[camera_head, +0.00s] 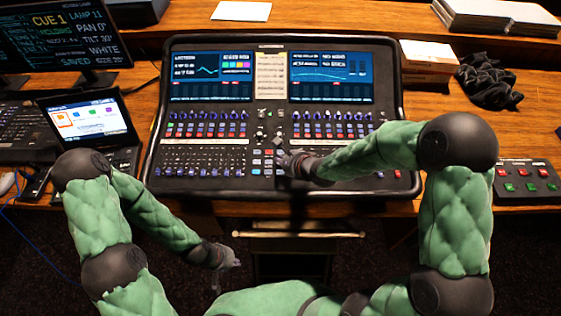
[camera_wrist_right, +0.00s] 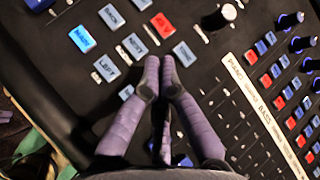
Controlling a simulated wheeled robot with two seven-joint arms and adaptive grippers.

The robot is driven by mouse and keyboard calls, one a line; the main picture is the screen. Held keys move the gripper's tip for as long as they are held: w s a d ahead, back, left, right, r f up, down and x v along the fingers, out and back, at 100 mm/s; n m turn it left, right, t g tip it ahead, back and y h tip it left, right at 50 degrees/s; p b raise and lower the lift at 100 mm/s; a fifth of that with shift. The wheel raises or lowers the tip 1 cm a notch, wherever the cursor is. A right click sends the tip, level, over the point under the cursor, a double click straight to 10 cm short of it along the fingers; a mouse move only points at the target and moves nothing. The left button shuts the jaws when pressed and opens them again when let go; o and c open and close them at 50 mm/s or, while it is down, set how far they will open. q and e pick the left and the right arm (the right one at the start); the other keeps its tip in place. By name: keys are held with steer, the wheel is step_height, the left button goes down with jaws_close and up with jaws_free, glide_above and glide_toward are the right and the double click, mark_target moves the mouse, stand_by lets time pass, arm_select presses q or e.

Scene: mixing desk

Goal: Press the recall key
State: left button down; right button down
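The mixing desk (camera_head: 158,150) has a key block at its lower middle. In the right wrist view, this block shows several pale blue keys, a brighter lit blue key (camera_wrist_right: 82,38) and a red key (camera_wrist_right: 162,25). My right gripper (camera_head: 284,163) is over the block. In the wrist view its fingertips (camera_wrist_right: 160,62) meet, empty, among the pale keys; contact is unclear. My left gripper (camera_head: 229,262) hangs low in front of the desk, away from the keys.
Faders and knobs (camera_wrist_right: 295,20) surround the keys. A laptop (camera_head: 88,117) and monitor (camera_head: 62,35) stand left. A small button box (camera_head: 526,182), dark cloth (camera_head: 488,82) and boxes (camera_head: 428,58) lie right. A shelf edge (camera_head: 300,234) is below the desk front.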

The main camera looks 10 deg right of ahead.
steer(key=shift+f, duration=0.25)
steer(key=shift+r, duration=0.1)
stand_by(0.4)
steer(key=shift+r+p, duration=0.6)
steer(key=shift+r, duration=0.05)
steer(key=r+p, duration=0.4)
steer(key=r, duration=0.1)
steer(key=shift+s+r, duration=0.1)
steer(key=shift+s, duration=0.2)
stand_by(0.8)
